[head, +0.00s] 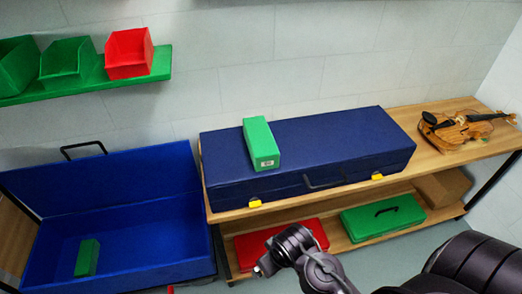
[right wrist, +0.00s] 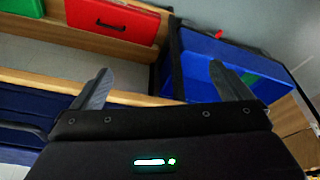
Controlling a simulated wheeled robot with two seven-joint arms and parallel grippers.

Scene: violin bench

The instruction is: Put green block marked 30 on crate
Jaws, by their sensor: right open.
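A green block (head: 261,145) lies on top of the closed dark blue case (head: 330,138); its end carries a small pale label too small to read. Another green block (head: 87,258) stands inside the open blue box (head: 160,272) at the lower left, with no mark visible; I cannot tell if this box is the crate. My right arm enters the head view from the lower right, in front of the bench and below the case. My right gripper (right wrist: 160,88) shows in the right wrist view with its fingers wide apart and nothing between them. My left gripper is out of view.
A violin (head: 462,130) lies on the right of the wooden bench (head: 405,112). The lower shelf holds a red case (head: 255,247) and a green case (head: 382,217). Green and red bins (head: 129,53) sit on a green wall shelf. The wall above the bench is clear.

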